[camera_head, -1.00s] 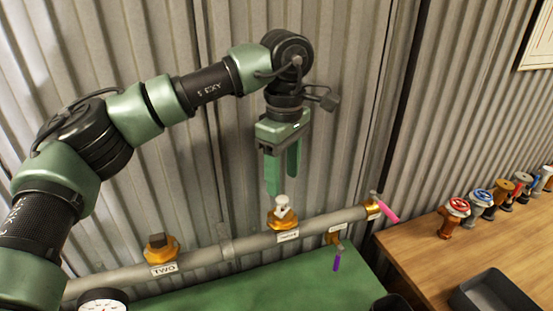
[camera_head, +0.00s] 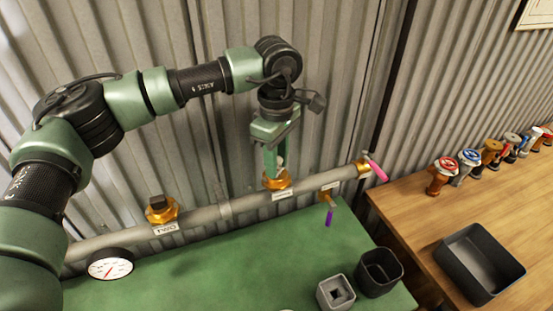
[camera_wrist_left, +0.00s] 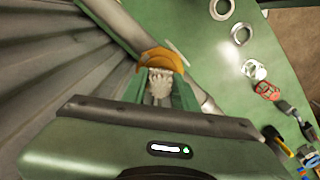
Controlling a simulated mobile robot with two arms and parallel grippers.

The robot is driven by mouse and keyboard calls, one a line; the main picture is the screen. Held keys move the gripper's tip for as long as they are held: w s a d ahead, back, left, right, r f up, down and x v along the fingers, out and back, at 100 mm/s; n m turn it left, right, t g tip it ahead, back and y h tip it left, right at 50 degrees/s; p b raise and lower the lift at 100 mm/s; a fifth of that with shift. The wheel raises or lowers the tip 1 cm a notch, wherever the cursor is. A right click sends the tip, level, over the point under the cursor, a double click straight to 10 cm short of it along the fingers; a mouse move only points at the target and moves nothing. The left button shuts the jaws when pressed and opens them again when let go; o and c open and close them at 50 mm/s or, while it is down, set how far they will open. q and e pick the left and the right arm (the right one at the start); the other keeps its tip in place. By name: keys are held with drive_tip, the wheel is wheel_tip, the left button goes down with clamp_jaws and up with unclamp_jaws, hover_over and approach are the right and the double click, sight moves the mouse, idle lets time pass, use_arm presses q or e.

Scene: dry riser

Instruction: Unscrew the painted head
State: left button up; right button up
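The painted head is a small white fitting seated on a brass outlet (camera_head: 277,182) of the grey pipe (camera_head: 240,205). In the head view it is mostly hidden by my left gripper (camera_head: 274,172). In the left wrist view the white painted head (camera_wrist_left: 160,86) sits between the two green fingers of my left gripper (camera_wrist_left: 161,92), in front of the orange-brown brass outlet (camera_wrist_left: 161,60). The fingers point down along its sides and look closed in on it, with no clear gap. My right gripper is not in view.
A brass plug (camera_head: 161,209) marked TWO, a gauge (camera_head: 110,264), a purple lever (camera_head: 329,217) and a pink lever (camera_head: 375,170) sit along the pipe. A grey socket block (camera_head: 335,293), a dark bin (camera_head: 380,271) and a black tray (camera_head: 478,262) stand right. Several valve heads line the wooden bench (camera_head: 420,215).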

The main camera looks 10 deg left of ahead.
use_arm(q)
clamp_jaws()
drive_tip(key=shift+f+n+b, duration=0.15)
drive_tip(key=shift+n+b, duration=0.45)
drive_tip(key=shift+n, duration=0.1)
drive_tip(key=n+b, duration=0.1)
drive_tip(key=n, duration=0.1)
drive_tip(key=shift+n, duration=0.4)
drive_tip(key=shift+r+n, duration=0.25)
drive_tip(key=shift+n, duration=0.55)
drive_tip(key=shift+b, duration=0.3)
drive_tip(key=shift+f+n+b, duration=0.2)
drive_tip(key=shift+n+b, duration=0.4)
drive_tip(key=shift+n, duration=0.5)
drive_tip(key=n, duration=0.2)
drive_tip(key=shift+r+n+b, duration=0.1)
drive_tip(key=shift+n+b, duration=0.2)
drive_tip(key=shift+b, duration=0.1)
drive_tip(key=shift+r+n, duration=0.1)
drive_tip(key=shift+n, duration=0.3)
